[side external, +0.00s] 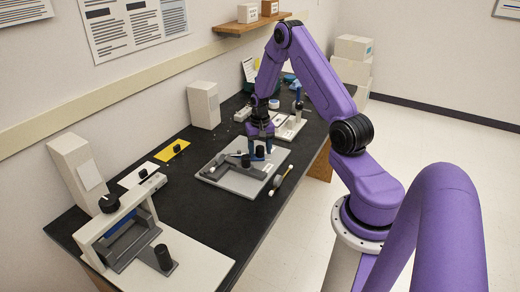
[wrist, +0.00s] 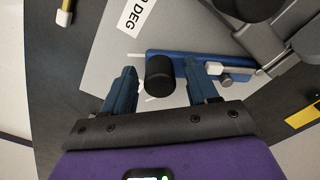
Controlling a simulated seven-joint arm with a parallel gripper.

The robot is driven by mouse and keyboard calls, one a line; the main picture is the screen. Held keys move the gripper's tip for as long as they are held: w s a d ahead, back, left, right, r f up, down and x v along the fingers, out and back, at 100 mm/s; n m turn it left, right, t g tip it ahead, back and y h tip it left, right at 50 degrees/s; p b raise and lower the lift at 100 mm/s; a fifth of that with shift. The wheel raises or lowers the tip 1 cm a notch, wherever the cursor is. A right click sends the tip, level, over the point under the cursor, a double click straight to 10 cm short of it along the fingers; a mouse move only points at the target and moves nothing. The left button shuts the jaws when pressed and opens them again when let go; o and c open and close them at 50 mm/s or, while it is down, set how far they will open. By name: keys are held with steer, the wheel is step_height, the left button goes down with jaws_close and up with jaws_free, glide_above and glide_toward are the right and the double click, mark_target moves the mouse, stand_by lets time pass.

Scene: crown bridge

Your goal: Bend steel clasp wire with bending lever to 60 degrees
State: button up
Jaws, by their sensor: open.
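In the side view my gripper (side external: 258,152) is low over the plate. I cannot make out the clasp wire clearly.
A rod with pale ends (side external: 280,181) lies right of the plate. A white-based press-like device (side external: 115,230) stands at the near left. A yellow card (side external: 171,151) lies near the wall. Another light fixture (side external: 288,127) stands behind my gripper. Bench between is clear.

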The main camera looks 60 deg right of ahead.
jaws_close()
steer(key=shift+w+d, duration=0.1)
steer(key=shift+d, duration=0.05)
steer(key=shift+w+d+n, duration=0.5)
steer(key=shift+d+n, duration=0.1)
steer(key=shift+n, duration=0.3)
steer(key=w+d+n, duration=0.1)
steer(key=n, duration=0.1)
steer(key=w+d+n, duration=0.1)
steer(key=w+n, duration=0.1)
steer(key=w+d+n, duration=0.1)
steer(key=w+n, duration=0.1)
steer(key=shift+w+d, duration=0.2)
steer(key=shift+w+d+n, duration=0.2)
steer(key=shift+w+n, duration=1.8)
steer(key=shift+n, duration=0.1)
